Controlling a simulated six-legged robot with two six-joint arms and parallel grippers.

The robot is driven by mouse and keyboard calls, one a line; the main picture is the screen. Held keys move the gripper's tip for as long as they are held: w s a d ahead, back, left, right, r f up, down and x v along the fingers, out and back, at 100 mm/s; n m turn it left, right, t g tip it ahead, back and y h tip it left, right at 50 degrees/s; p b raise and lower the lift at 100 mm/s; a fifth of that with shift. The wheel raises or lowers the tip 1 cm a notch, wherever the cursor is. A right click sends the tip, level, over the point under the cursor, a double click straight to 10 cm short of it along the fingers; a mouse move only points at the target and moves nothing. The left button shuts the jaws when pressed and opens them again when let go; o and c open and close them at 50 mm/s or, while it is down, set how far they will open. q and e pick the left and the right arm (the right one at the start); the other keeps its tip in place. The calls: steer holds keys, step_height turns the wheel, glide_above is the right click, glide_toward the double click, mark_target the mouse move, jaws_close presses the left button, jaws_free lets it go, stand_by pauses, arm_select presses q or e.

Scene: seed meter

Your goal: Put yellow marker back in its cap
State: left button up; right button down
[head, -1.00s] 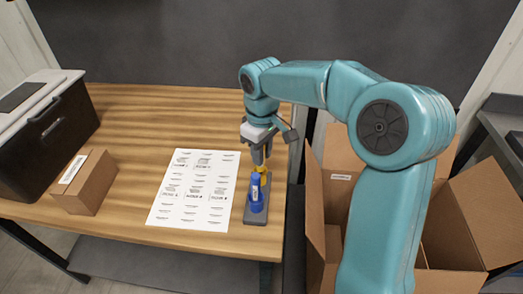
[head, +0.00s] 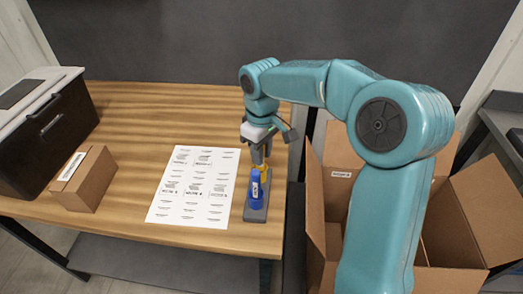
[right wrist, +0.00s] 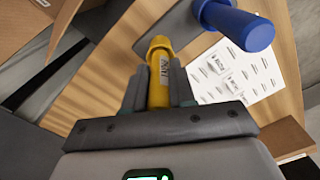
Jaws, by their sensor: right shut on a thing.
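My right gripper (head: 262,163) points down over the far part of a narrow grey stand (head: 257,215). It is shut on the yellow marker (right wrist: 159,82), whose label faces the right wrist camera. In the head view the yellow marker (head: 265,170) is partly hidden behind the blue marker. The blue marker (head: 253,190) stands upright at the near part of the stand, apart from my jaws. In the right wrist view a wider yellow end (right wrist: 160,45) overlaps the grey stand (right wrist: 180,28); I cannot tell whether this is the cap or the marker. My left gripper is not in view.
A printed white sheet (head: 193,187) lies left of the stand on the wooden table (head: 130,130). A small carton (head: 84,178) and a dark bin (head: 45,122) are at the left. An open cardboard box (head: 470,215) is beyond the table's right edge.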

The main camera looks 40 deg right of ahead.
steer(key=shift+f+b, duration=0.5)
steer(key=shift+f, duration=0.2)
stand_by(0.8)
steer(key=c, duration=0.9)
jaws_free()
steer(key=shift+o, duration=0.2)
steer(key=shift+r, duration=0.1)
step_height(320, 180, up, 16)
steer(key=p, duration=0.2)
steer(key=shift+p, duration=0.3)
steer(key=shift+r, duration=0.1)
